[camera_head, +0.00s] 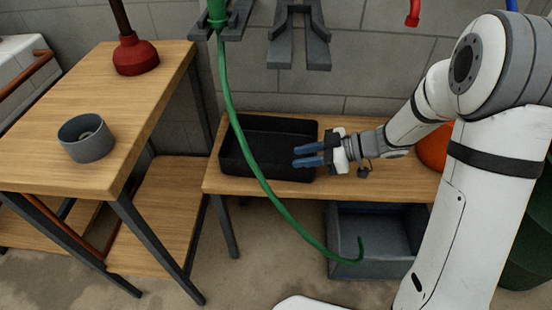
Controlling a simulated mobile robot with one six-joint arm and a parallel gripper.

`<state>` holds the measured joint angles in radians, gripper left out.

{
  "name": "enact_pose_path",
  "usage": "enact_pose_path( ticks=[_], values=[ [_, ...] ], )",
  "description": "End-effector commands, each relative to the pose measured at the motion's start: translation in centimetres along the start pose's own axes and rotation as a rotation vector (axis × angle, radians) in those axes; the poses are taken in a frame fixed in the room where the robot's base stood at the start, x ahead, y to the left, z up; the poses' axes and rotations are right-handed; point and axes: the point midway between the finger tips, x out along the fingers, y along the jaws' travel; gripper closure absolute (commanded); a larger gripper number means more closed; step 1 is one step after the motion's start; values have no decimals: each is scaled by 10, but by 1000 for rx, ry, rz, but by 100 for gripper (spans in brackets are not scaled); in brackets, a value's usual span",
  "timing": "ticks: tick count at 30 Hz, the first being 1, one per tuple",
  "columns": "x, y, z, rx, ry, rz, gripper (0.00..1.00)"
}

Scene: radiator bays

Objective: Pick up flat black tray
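The flat black tray (262,136) lies on a low wooden bench against the block wall. It looks empty, and a green hose passes in front of its left part. My gripper (296,155) reaches in from the right, with its two blue fingers apart and pointing left. In the picture the fingers overlap the tray's right part, above or in front of its inside. I cannot tell whether they touch it. Nothing shows between the fingers.
The green hose (243,160) hangs down across the bench front to a grey bin (345,268) below. A taller wooden table (140,100) at left holds a red plunger (136,55) and a grey cup-like part (86,140). An orange object (433,148) sits behind my arm.

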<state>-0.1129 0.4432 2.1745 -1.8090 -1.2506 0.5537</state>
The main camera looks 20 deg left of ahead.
Motion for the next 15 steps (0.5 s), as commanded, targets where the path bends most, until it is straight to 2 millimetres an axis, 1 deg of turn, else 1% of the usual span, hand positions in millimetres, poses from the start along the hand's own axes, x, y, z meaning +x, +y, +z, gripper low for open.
enact_pose_path(
  ticks=[3,8,15],
  values=[
    [14,-3,2,-1,3,-13,71],
    [32,-5,1,-2,3,-11,71],
    [65,-11,-2,-3,3,-10,71]
  ],
)
